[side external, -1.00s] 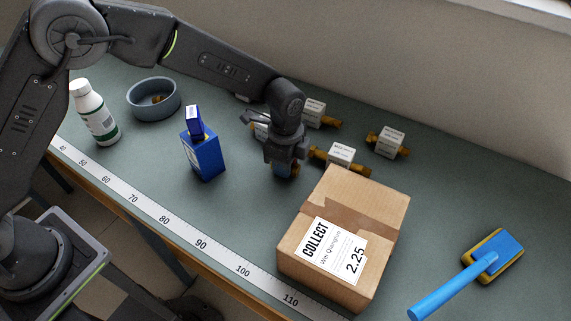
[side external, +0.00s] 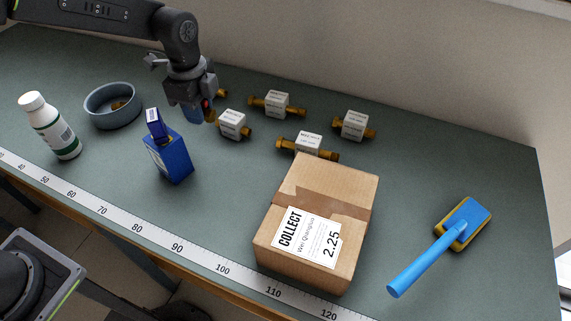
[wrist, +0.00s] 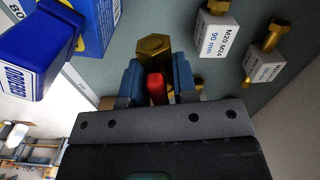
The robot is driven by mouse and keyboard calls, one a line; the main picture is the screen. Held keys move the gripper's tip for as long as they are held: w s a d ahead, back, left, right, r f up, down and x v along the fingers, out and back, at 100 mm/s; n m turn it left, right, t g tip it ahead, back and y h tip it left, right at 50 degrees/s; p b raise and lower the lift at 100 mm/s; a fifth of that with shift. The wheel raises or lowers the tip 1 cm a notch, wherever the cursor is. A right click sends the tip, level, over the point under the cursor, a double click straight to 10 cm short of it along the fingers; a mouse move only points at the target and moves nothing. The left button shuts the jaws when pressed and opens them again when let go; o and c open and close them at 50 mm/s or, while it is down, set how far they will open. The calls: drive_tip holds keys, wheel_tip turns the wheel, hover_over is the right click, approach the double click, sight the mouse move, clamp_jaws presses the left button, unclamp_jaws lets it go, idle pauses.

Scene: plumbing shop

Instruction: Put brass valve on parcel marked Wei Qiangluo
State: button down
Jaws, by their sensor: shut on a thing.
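The brass valve (wrist: 155,46) with its red handle (wrist: 156,88) is between the fingers of my gripper (wrist: 157,88) in the wrist view. In the side view my gripper (side external: 198,112) is shut on it, above the table behind the blue box; only a bit of red and brass shows there. The parcel marked Wei Qiangluo (side external: 352,188) is a taped brown cardboard box with a white COLLECT label, to the right of my gripper and nearer the front. Its visible top is bare.
Several brass fittings with white tags (side external: 277,103) lie between my gripper and the parcel and behind it. A blue box (side external: 172,162), a grey bowl (side external: 112,110) and a white bottle (side external: 50,128) stand left. A blue-handled brush (side external: 440,246) lies right. A ruler strip (side external: 150,233) runs along the front.

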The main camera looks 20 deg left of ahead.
drive_tip(key=s+d+r+m, duration=0.3)
drive_tip(key=d+r+m, duration=0.2)
drive_tip(key=d, duration=0.4)
drive_tip(key=s+d+r+m, duration=0.2)
drive_tip(key=d+r+m, duration=0.3)
drive_tip(key=d, duration=0.4)
hover_over(321, 207)
drive_tip(key=f, duration=0.6)
drive_tip(key=shift+w+a+f, duration=0.1)
drive_tip(key=shift+a+f, duration=0.1)
drive_tip(key=shift+d+f, duration=0.3)
drive_tip(key=shift+f, duration=1.9)
drive_tip(key=shift+f, duration=0.15)
drive_tip(key=c, duration=0.9)
unclamp_jaws()
